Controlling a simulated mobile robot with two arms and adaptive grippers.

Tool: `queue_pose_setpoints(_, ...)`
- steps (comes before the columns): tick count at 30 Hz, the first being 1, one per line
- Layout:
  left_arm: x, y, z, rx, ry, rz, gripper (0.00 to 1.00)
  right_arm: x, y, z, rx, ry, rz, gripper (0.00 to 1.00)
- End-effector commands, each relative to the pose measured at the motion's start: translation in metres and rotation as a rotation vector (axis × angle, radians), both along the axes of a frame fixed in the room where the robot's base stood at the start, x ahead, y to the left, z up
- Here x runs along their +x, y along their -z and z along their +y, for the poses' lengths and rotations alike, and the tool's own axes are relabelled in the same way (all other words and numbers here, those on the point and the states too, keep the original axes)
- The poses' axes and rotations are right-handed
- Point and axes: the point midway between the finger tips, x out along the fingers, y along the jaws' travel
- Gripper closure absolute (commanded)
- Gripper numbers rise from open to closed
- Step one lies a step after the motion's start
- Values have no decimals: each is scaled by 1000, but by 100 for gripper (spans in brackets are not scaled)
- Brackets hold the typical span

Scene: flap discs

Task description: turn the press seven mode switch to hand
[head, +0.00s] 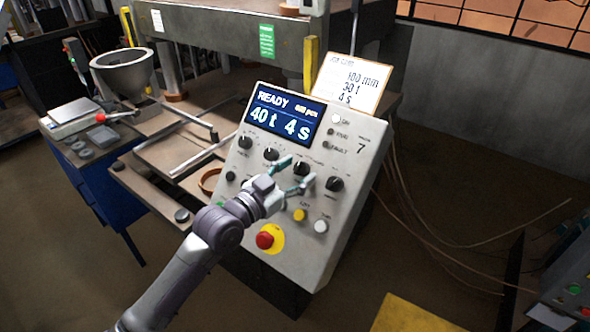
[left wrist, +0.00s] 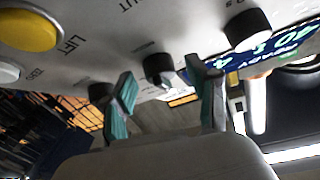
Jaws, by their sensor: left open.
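The press seven control panel (head: 300,255) is a tilted grey box marked 7, with a row of black rotary knobs under its display. My left gripper (head: 296,173) is open in front of this row, its teal fingertips on either side of one black knob (head: 301,168). In the left wrist view that knob (left wrist: 158,68) sits between the two spread fingers, with a light pointer; contact cannot be told. Another black knob (head: 334,184) is to its right. The small labels are too blurred to tell which knob is the mode switch. My right gripper is not in view.
The display (head: 285,117) reads READY, 40 t, 4 s. A red emergency stop (head: 265,240), a yellow button (head: 300,215) and a white button (head: 321,226) lie below the knobs. A job card (head: 352,82) stands behind the panel. Cables trail on the floor at right.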

Motion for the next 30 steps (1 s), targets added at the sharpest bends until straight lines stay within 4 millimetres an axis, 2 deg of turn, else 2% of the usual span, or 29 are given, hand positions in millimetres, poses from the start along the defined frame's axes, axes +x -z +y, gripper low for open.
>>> queue_pose_setpoints(4, 0, 0, 0, 0, 0, 0, 43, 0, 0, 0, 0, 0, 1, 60)
queue_pose_setpoints(12, 0, 0, 0, -1, 0, 1, 88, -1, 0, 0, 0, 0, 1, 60)
queue_pose_setpoints(15, 0, 0, 0, -1, 0, 1, 100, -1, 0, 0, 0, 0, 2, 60)
queue_pose_setpoints(20, -2, 0, -2, -26, -18, 15, 100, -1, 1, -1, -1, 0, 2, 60)
queue_pose_setpoints(30, -3, -1, -5, -203, -200, 144, 100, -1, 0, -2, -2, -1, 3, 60)
